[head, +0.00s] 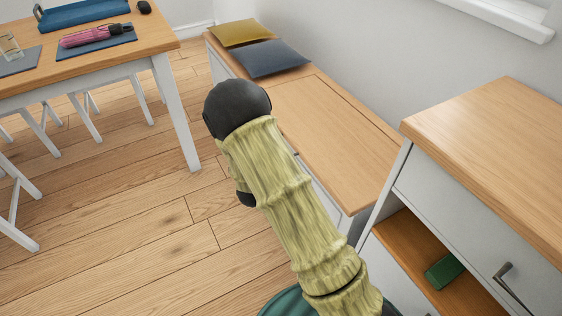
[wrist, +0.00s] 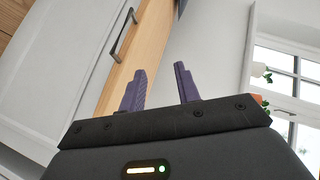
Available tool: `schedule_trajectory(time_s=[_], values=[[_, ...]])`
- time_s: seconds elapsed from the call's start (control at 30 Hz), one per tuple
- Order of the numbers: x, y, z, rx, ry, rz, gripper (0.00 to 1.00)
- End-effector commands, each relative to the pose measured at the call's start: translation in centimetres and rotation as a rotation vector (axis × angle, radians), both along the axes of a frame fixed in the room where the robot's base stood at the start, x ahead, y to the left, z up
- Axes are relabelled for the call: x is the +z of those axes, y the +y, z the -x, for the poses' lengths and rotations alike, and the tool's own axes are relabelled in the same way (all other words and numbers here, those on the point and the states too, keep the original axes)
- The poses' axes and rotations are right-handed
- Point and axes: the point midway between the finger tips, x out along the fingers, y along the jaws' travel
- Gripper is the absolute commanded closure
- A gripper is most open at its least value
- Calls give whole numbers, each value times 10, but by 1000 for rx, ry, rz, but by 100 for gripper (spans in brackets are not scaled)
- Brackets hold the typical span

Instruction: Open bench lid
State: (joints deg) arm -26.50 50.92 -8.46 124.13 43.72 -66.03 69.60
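The bench (head: 335,135) is a low white box with a light wood lid, along the wall in the head view. A thin seam outlines the lid's back and far edges. The lid looks shut and flat. My arm hides part of the bench front. In the wrist view, a dark bar handle (wrist: 123,32) sits by the border of a white front and a wood strip (wrist: 138,45). My gripper (wrist: 161,70) has two purple fingers apart with nothing between them. The handle is beyond and left of the fingers, not touching. The gripper is not visible in the head view.
Yellow (head: 240,33) and blue-grey (head: 271,58) cushions lie on the bench's far end. A wood-topped white cabinet (head: 490,130) with an open shelf stands at right. A table (head: 130,45) with stools is at left. Wood floor (head: 130,220) is clear between.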

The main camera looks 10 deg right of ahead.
Motion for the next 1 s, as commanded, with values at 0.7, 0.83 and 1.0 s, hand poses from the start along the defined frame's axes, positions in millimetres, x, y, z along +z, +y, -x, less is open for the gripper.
schedule_trajectory(time_s=[0.7,0.83,1.0], values=[[-162,20,13,-80,-470,-46,68],[-159,20,13,-81,-475,-47,68],[-159,20,13,-81,-473,-47,68]])
